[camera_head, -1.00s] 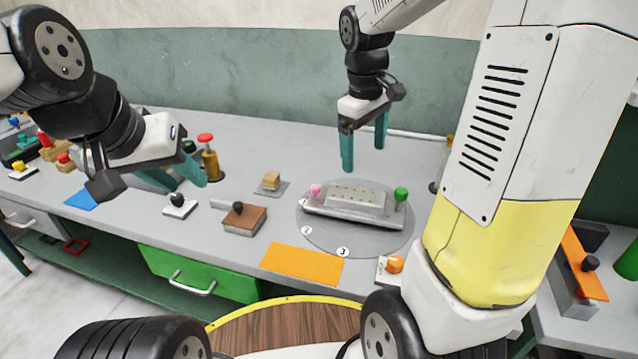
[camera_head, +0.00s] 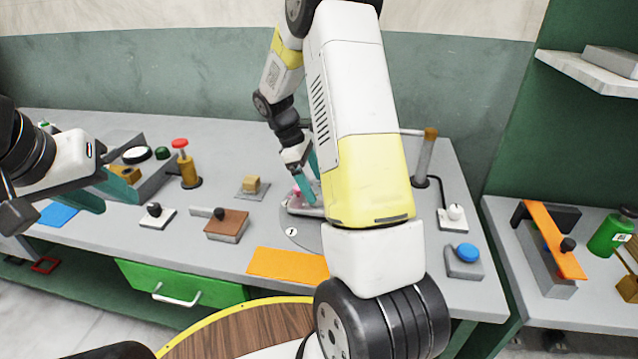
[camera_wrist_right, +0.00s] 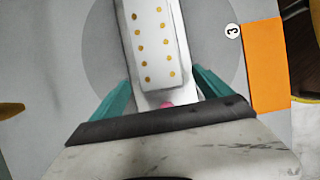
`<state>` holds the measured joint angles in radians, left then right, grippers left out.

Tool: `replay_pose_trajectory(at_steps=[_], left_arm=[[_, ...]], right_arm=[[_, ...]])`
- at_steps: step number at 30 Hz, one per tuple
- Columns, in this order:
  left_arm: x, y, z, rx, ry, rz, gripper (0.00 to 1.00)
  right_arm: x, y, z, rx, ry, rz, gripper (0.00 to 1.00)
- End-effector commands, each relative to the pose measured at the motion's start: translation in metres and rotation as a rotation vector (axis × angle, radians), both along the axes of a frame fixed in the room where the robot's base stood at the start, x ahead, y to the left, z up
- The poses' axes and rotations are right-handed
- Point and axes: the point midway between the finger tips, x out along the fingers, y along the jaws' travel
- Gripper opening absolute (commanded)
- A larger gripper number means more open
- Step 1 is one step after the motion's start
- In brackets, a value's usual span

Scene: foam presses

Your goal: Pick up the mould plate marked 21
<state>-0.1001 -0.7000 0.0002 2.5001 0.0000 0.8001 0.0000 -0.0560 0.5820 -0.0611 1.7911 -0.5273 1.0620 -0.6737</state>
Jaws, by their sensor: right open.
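A pale plate with rows of gold dots (camera_wrist_right: 155,50) lies on a long grey base on the round grey turntable (camera_wrist_right: 100,50) in the right wrist view. I see no mark 21 on it, so I cannot tell whether it is the named mould plate. A pink knob (camera_wrist_right: 166,105) is at the base's near end. My right gripper (camera_wrist_right: 165,90) is open, its teal fingers either side of that end; I cannot tell whether they touch it. In the head view my right gripper (camera_head: 305,188) is over the turntable, and my arm hides most of the plate. My left gripper (camera_head: 100,192) is open and empty at the left.
An orange mat (camera_head: 287,264) lies at the bench's front edge. A blue button (camera_head: 466,255) is at the right.

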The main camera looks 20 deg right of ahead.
Motion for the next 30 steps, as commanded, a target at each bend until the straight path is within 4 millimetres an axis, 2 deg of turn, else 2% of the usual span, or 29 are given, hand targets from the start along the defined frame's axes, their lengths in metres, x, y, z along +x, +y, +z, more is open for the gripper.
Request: replay_pose_trajectory(at_steps=[4, 12, 14, 26, 30], left_arm=[[0.000, 0.000, 0.000, 0.000, 0.000, 0.000, 0.36], [0.000, 0.000, 0.000, 0.000, 0.000, 0.000, 0.36], [0.000, 0.000, 0.000, 0.000, 0.000, 0.000, 0.36], [0.000, 0.000, 0.000, 0.000, 0.000, 0.000, 0.36], [0.000, 0.000, 0.000, 0.000, 0.000, 0.000, 0.36]], right_arm=[[-0.004, -0.005, -0.017, 0.000, 0.002, 0.001, 0.89], [-0.004, -0.007, -0.020, 0.000, -0.002, -0.001, 0.89], [-0.004, -0.007, -0.020, 0.000, -0.002, -0.001, 0.79], [-0.004, -0.007, -0.020, 0.000, -0.002, -0.001, 0.01], [-0.004, -0.007, -0.019, 0.000, -0.002, 0.000, 0.00]])
